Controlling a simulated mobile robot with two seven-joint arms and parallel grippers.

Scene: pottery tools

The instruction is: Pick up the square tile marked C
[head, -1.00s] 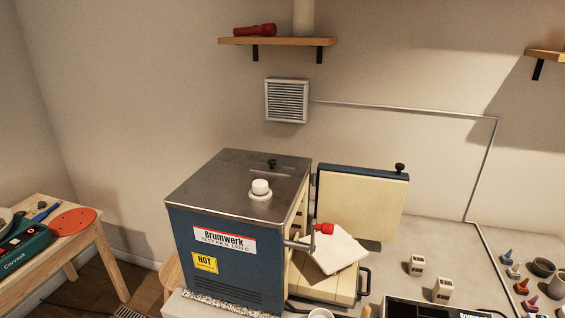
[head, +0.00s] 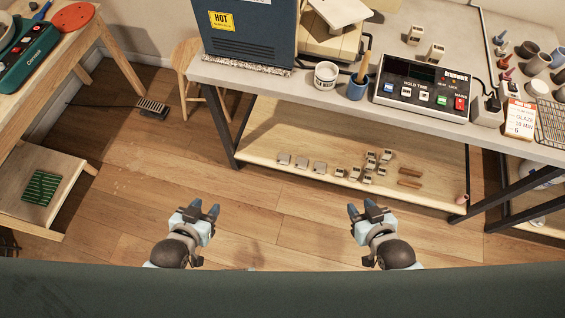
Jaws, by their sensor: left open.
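Several small grey-white square pieces lie on the lower wooden shelf under the workbench. One is at the left of the row (head: 284,159), another is beside it (head: 301,163), and a third is further right (head: 319,167). They are too small for me to read any mark, so I cannot tell which one is the tile marked C. My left gripper (head: 204,208) is open and empty over the floor, in front of the shelf. My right gripper (head: 362,208) looks open and empty, also over the floor and apart from the shelf.
Small blocks (head: 369,168) and brown bars (head: 410,178) lie further right on the shelf (head: 270,125). The workbench top overhangs it, with a kiln (head: 245,45), a control box (head: 425,90) and a blue cup (head: 357,88). A stool (head: 188,60) stands left. Floor between is clear.

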